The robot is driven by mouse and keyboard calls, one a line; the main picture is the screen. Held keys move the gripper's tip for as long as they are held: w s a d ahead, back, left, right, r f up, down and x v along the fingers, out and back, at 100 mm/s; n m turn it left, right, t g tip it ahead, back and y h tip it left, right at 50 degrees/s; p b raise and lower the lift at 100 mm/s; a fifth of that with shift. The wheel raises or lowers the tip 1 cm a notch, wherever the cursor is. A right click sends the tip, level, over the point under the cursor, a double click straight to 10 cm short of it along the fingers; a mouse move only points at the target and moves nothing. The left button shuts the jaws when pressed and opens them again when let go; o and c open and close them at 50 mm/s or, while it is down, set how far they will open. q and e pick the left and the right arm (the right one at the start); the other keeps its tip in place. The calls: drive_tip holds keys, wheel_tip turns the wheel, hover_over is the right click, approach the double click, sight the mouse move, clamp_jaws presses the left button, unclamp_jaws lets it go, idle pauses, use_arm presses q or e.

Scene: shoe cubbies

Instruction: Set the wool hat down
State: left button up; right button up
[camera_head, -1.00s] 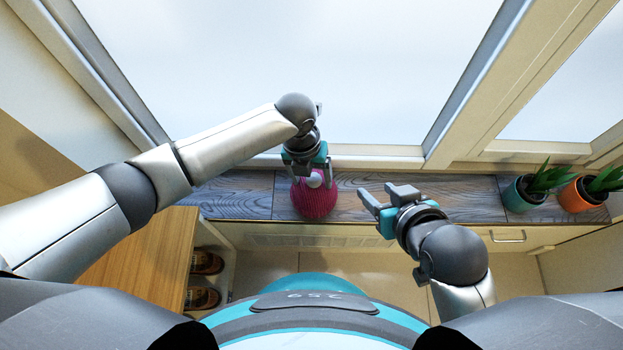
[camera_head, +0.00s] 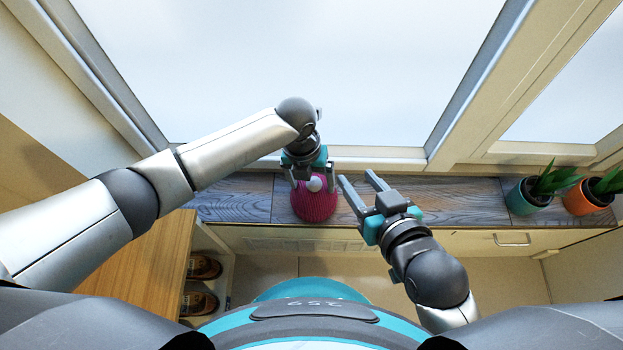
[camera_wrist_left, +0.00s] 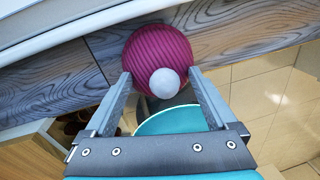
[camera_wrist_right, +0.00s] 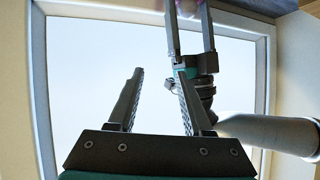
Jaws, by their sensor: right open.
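The wool hat (camera_head: 315,206) is magenta and ribbed with a pale pom-pom. It is upright on the grey wooden bench top (camera_head: 235,198) below the window. My left gripper (camera_head: 313,182) is above it with fingers apart on either side of the pom-pom. In the left wrist view the hat (camera_wrist_left: 160,47) lies beyond the open fingertips (camera_wrist_left: 162,80), with gaps beside the pom-pom. My right gripper (camera_head: 358,181) is open and empty, to the right of the hat. The right wrist view shows empty space between its fingers (camera_wrist_right: 153,72) and a sliver of the hat (camera_wrist_right: 185,12).
A teal plant pot (camera_head: 522,197) and an orange plant pot (camera_head: 582,198) stand at the bench's right end. Window glass (camera_head: 300,70) rises behind the bench. Shoes (camera_head: 203,267) sit in a cubby at lower left. The bench between hat and pots is mostly clear.

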sight(305, 185)
use_arm(q)
drive_tip(key=shift+o, duration=0.5)
drive_tip(key=shift+r, duration=0.1)
use_arm(e)
drive_tip(key=shift+d, duration=0.1)
